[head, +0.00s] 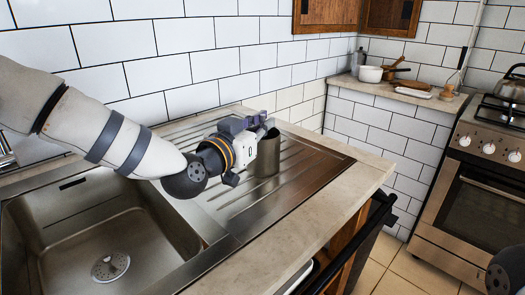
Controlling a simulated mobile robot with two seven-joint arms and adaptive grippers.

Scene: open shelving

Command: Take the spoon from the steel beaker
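The steel beaker (267,161) stands upright on the ribbed draining board beside the sink. My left arm reaches in from the left, and my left gripper (266,130) is at the beaker's rim, covering its upper left side. The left fingers are small and dark here, and I cannot tell whether they are open or shut. I cannot make out the spoon; the gripper hides the beaker's mouth. My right gripper is not in view.
The steel sink basin (105,240) lies left of the draining board (313,160). A tiled wall rises close behind. The stone counter edge runs along the front. A white pot (370,74) and boards stand on the far counter, near the stove (480,180).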

